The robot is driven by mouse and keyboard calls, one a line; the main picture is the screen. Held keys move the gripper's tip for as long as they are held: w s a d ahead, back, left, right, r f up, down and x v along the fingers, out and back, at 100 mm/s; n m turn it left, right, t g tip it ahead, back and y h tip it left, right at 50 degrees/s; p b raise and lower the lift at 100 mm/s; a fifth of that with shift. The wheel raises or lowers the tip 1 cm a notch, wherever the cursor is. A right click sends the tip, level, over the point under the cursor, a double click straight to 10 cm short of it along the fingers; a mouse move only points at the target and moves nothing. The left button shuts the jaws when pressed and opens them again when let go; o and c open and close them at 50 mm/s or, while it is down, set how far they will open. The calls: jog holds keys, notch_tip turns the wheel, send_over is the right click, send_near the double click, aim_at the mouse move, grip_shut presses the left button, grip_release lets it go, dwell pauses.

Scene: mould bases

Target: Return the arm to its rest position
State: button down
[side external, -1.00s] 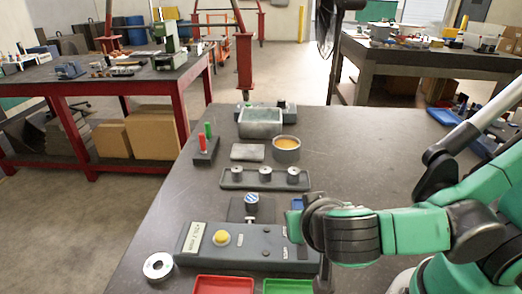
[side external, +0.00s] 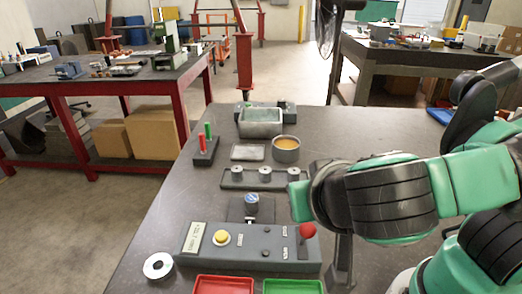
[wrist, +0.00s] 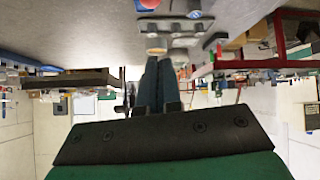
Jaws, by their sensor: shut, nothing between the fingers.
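My gripper (wrist: 158,68) shows in the wrist view as two dark blue-grey fingers lying together, shut with nothing between them. The fingertips are clear of the bench and its parts. In the side external view my green and black arm hangs over the right part of the dark bench (side external: 390,150).
A control box with a yellow button (side external: 222,238) and a red knob (side external: 307,230) stands at the front, left of my arm. Behind it are a three-post rack (side external: 265,179), a round orange-filled cup (side external: 286,150) and a grey bin (side external: 260,122). Red (side external: 223,285) and green (side external: 293,286) trays sit in front.

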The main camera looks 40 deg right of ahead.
jog(key=shift+v, duration=0.9)
jog(key=shift+f, duration=0.1)
jog(key=w+d+f+n+y, duration=0.5)
jog(key=w+d+n+y, duration=0.1)
jog(key=w+d, duration=0.2)
jog(key=shift+w+d+n, duration=0.2)
jog(key=shift+d+n, duration=0.1)
jog(key=shift+d, duration=0.6)
